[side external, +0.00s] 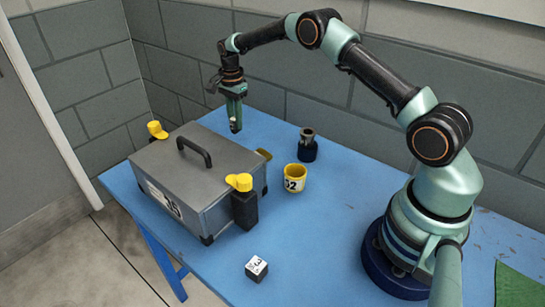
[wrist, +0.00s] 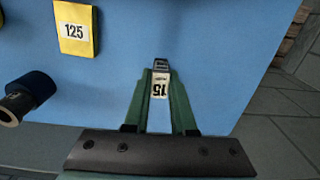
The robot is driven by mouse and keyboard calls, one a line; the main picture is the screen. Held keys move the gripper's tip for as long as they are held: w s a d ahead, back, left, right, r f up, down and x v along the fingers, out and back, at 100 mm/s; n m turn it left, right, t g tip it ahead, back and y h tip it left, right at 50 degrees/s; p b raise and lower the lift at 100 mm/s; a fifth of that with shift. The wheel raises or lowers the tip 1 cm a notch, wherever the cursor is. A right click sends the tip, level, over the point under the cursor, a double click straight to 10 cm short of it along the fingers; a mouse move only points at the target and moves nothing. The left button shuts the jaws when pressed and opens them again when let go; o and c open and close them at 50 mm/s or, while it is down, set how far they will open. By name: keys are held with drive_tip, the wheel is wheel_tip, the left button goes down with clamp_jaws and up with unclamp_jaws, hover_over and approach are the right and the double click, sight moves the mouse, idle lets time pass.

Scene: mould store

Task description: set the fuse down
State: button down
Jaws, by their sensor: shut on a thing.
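My gripper (side external: 236,110) points down over the far part of the blue table, behind the grey case. It is shut on the fuse (side external: 235,125), a small pale piece with a metal end. In the wrist view the fuse (wrist: 160,86) sits between the two green fingers of my gripper (wrist: 160,78). Its white label reads 15, upside down in the picture, and its metal cap sticks out past the fingertips. I cannot tell whether the fuse touches the table or hangs just above it.
The blue table (side external: 330,235) holds a grey case (side external: 185,170) with a handle, a yellow cup (side external: 295,178), a black cylinder (side external: 307,151) and a small white-topped cube (side external: 257,268). A yellow block marked 125 (wrist: 76,28) is in the wrist view. A green mat (side external: 518,284) lies front right.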

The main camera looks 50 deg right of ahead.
drive_tip(key=shift+f, duration=1.25)
drive_tip(key=shift+f, duration=0.1)
drive_tip(key=c, duration=0.7)
unclamp_jaws()
drive_tip(key=shift+c, duration=0.2)
